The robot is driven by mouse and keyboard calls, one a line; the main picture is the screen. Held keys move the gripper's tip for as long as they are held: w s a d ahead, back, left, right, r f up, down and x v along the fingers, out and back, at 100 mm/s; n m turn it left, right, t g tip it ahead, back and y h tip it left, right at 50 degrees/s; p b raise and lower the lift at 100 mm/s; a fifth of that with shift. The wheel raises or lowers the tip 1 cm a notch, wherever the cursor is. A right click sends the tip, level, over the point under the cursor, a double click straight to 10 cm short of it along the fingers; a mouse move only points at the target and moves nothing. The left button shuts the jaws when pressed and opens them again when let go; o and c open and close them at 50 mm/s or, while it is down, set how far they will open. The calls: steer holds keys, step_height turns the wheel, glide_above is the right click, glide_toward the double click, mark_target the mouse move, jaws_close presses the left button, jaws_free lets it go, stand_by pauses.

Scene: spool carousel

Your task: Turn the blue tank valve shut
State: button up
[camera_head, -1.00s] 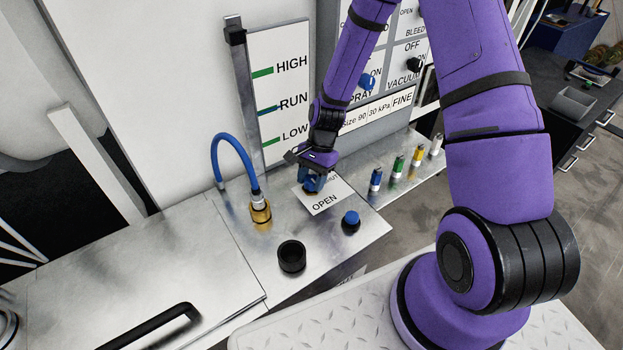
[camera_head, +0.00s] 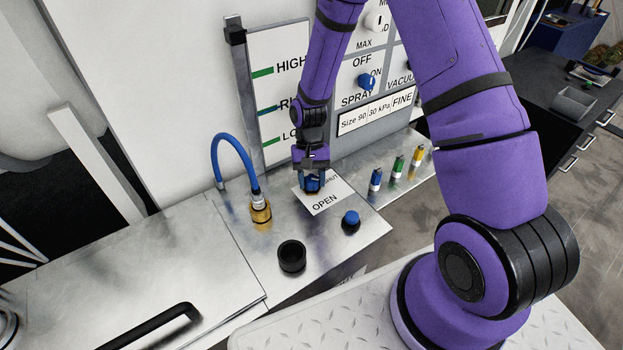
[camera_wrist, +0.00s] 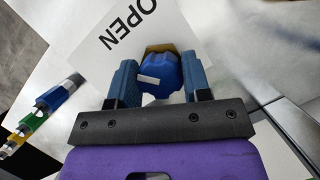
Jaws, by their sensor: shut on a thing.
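The blue tank valve (camera_wrist: 161,74) is a faceted blue knob with a white mark, on a brass-coloured base in the wrist view. It sits by a white label plate (camera_head: 325,199) reading OPEN, with a second word partly hidden. My gripper (camera_wrist: 158,82) has one blue finger on each side of the knob and is shut on it. In the head view my gripper (camera_head: 312,183) points down at the valve and hides most of it.
A brass fitting (camera_head: 260,213) with a blue hose (camera_head: 228,143) stands left of the valve. A blue-topped button (camera_head: 351,219) and a black round socket (camera_head: 292,257) are nearer. Small blue, green and yellow bottles (camera_head: 398,167) stand to the right. A panel with knobs (camera_head: 366,82) rises behind.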

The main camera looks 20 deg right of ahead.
steer(key=n+h, duration=0.2)
steer(key=n, duration=0.3)
steer(key=shift+n, duration=0.3)
steer(key=shift+n+t+h, duration=0.4)
steer(key=shift+n+h, duration=0.5)
steer(key=shift+n, duration=1.3)
steer(key=o, duration=0.9)
steer(key=v, duration=0.7)
steer(key=shift+r, duration=0.25)
steer(key=shift+w+a, duration=0.1)
steer(key=shift+w, duration=0.05)
